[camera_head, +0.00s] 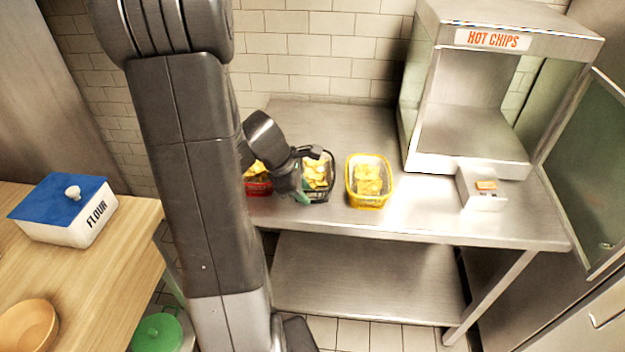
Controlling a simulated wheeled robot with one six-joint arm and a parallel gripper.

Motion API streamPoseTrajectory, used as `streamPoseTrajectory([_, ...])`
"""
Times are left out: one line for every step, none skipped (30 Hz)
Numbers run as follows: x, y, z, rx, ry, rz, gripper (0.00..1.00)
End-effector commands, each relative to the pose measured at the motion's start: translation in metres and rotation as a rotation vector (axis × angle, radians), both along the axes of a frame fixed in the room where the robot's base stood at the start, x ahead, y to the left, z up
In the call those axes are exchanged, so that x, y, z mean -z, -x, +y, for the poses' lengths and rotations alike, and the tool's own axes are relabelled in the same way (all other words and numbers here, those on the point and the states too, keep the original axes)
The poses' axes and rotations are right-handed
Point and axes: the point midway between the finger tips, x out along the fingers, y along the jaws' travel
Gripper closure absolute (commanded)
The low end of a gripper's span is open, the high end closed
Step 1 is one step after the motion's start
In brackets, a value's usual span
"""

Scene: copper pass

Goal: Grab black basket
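The black basket (331,187), filled with yellow chips (316,170), stands on the steel table between a red basket (258,188) and a yellow basket (369,202). My gripper (308,175) is at the black basket's left side, with its fingers apart: one near the back rim, the other near the front left corner. I cannot tell whether either finger touches the basket. My gripper hides part of the basket's left side. My arm and gripper partly cover the red basket.
A hot chips cabinet (470,120) stands at the right of the steel table (420,212), its glass door (592,170) open to the right. A small box (482,190) sits in front of it. A wooden counter (125,262) with a flour box (62,210) is at left.

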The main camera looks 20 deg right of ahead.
Motion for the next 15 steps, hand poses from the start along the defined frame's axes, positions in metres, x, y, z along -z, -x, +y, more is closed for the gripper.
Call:
streamPoseTrajectory([-0.0002,0.0,0.0,0.0,0.0,0.0,0.72])
streamPoseTrajectory([-0.0003,0.0,0.0,0.0,0.0,0.0,0.72])
streamPoseTrajectory([-0.0003,0.0,0.0,0.0,0.0,0.0,0.72])
streamPoseTrajectory([-0.0004,-0.0001,0.0,0.0,0.0,0.0,0.74])
streamPoseTrajectory([-0.0004,-0.0001,0.0,0.0,0.0,0.0,0.8])
streamPoseTrajectory([-0.0004,-0.0001,0.0,0.0,0.0,0.0,0.88])
streamPoseTrajectory([-0.0005,-0.0001,0.0001,0.0,0.0,0.0,0.93])
streamPoseTrajectory([-0.0005,-0.0001,0.0001,0.0,0.0,0.0,0.99])
streamPoseTrajectory([-0.0005,-0.0001,0.0001,0.0,0.0,0.0,1.0])
streamPoseTrajectory([-0.0005,-0.0001,0.0001,0.0,0.0,0.0,1.0])
streamPoseTrajectory([-0.0005,-0.0001,0.0001,0.0,0.0,0.0,1.0])
streamPoseTrajectory([-0.0005,-0.0001,0.0001,0.0,0.0,0.0,1.0])
streamPoseTrajectory([-0.0007,-0.0001,0.0001,0.0,0.0,-0.001,1.0])
streamPoseTrajectory([-0.0007,-0.0002,0.0001,0.0,0.0,-0.001,1.0])
streamPoseTrajectory([-0.0007,-0.0002,0.0001,0.0,0.0,-0.001,1.0])
